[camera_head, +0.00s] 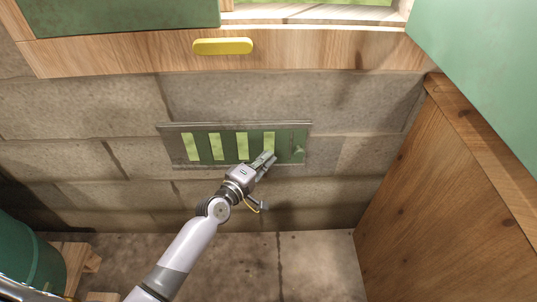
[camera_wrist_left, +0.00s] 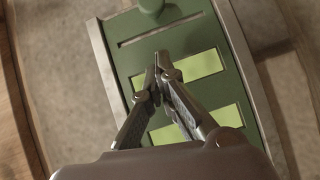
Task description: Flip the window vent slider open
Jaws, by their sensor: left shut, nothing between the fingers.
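The window vent (camera_head: 162,128) is a grey metal frame in the block wall, holding a green slotted slider plate (camera_head: 283,147). Several of its slots show bright yellow-green. The slider's round green knob (camera_head: 299,150) is at the plate's right end; it also shows at the top edge of the left wrist view (camera_wrist_left: 151,5), partly cut off. My left gripper (camera_head: 268,157) is shut and empty, in front of the plate just left of the knob. In the wrist view its fingertips (camera_wrist_left: 161,62) overlap a bright slot, apart from the knob. I cannot tell whether they touch the plate. My right gripper is out of view.
Above the vent is a wooden window ledge (camera_head: 130,55) with a yellow handle (camera_head: 222,46). A wooden panel (camera_head: 440,180) stands on the right and a green drum (camera_head: 28,255) at lower left. The wall around the vent is clear.

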